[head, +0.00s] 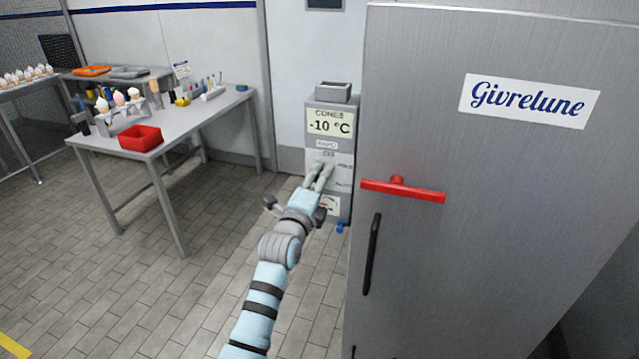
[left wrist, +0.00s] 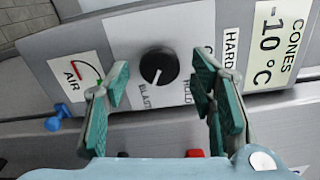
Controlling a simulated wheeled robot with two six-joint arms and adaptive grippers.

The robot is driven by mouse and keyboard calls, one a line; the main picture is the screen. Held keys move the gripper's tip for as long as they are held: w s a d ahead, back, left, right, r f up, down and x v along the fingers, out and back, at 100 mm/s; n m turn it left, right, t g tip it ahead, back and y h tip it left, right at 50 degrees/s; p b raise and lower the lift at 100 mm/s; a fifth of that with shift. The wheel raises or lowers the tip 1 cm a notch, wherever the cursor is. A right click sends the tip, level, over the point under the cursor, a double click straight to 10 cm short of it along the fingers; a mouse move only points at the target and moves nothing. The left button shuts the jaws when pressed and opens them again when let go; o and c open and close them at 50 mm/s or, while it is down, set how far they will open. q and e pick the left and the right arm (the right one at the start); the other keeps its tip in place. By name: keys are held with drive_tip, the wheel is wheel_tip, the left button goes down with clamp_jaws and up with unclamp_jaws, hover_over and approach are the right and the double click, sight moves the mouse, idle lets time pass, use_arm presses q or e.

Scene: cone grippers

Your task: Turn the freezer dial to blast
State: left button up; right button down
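The freezer dial is a round black knob (left wrist: 159,66) on a grey control panel (left wrist: 120,28). Its short white mark points down in the left wrist view, roughly toward the printed word BLAST; HOLD is printed to the right of that. My left gripper (left wrist: 162,92) is open, with one green-padded finger on each side of the dial and a gap to the knob on both sides. In the head view my left gripper (head: 319,177) is in front of the control box (head: 344,205) and hides the dial. My right gripper is not in view.
A tall steel freezer (head: 520,200) with a red handle (head: 403,191) stands close on the right. A sign reads CONES -10 °C (head: 329,124). An AIR gauge (left wrist: 80,74) and a blue valve (left wrist: 62,118) are near the dial. A table (head: 190,115) stands at left.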

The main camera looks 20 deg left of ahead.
use_arm(q)
drive_tip(key=s, duration=1.2)
drive_tip(key=shift+a, duration=0.35)
